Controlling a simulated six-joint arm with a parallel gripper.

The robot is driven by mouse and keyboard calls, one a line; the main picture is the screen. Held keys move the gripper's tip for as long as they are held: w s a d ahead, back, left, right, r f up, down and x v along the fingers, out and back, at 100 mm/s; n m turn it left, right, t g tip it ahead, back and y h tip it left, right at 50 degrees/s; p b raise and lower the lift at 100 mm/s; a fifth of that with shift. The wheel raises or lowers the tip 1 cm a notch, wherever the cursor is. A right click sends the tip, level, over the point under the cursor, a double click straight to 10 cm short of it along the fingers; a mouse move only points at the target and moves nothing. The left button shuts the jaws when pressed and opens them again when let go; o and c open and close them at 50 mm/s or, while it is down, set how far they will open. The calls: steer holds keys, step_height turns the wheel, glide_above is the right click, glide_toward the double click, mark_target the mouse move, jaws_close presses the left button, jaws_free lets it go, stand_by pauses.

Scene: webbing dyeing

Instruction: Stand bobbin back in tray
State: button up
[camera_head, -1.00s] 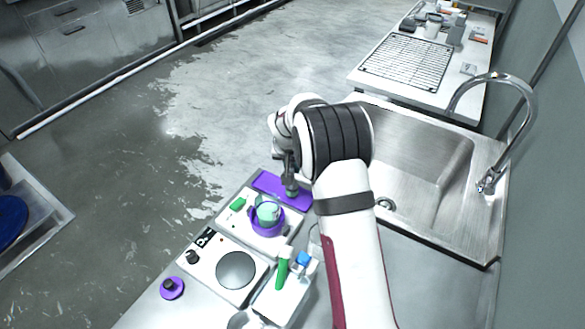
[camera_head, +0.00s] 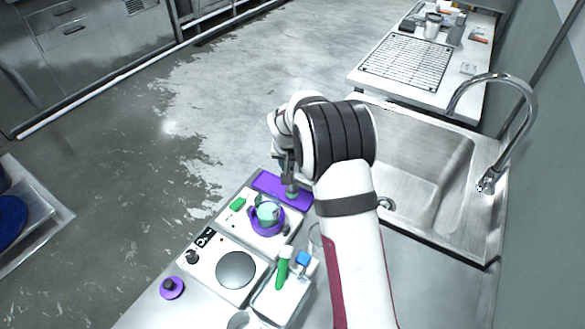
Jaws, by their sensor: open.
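A purple tray (camera_head: 268,184) lies at the far end of the bench, left of my forearm. My gripper (camera_head: 291,186) points down over its right part, with its jaws open. A small grey-green piece (camera_head: 292,194), which looks like the bobbin, shows just below the jaws at the tray. It looks roughly upright, but it is small and partly covered by the gripper. I cannot tell whether the jaws touch it or whether it stands in a slot.
A pale green beaker in a purple holder (camera_head: 266,221) stands close in front of the tray, beside a green block (camera_head: 238,204). A hotplate (camera_head: 236,270), a white tray with a green-handled tool (camera_head: 283,267) and a purple knobbed piece (camera_head: 171,288) lie nearer. The sink (camera_head: 420,160) is right.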

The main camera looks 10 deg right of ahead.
steer(key=v, duration=1)
steer(key=s+a+r+g+y, duration=0.1)
steer(key=s+r, duration=0.2)
steer(key=s, duration=0.7)
steer(key=s+a+r+g, duration=0.1)
steer(key=s+r, duration=0.1)
steer(key=s, duration=0.7)
steer(key=s+a+g+y, duration=0.1)
steer(key=s+a, duration=0.1)
steer(key=s, duration=0.7)
steer(key=s+a+f+m+g+y, duration=0.1)
steer(key=s+a, duration=0.1)
steer(key=s, duration=0.7)
steer(key=shift+s+f, duration=0.15)
steer(key=shift+f, duration=0.15)
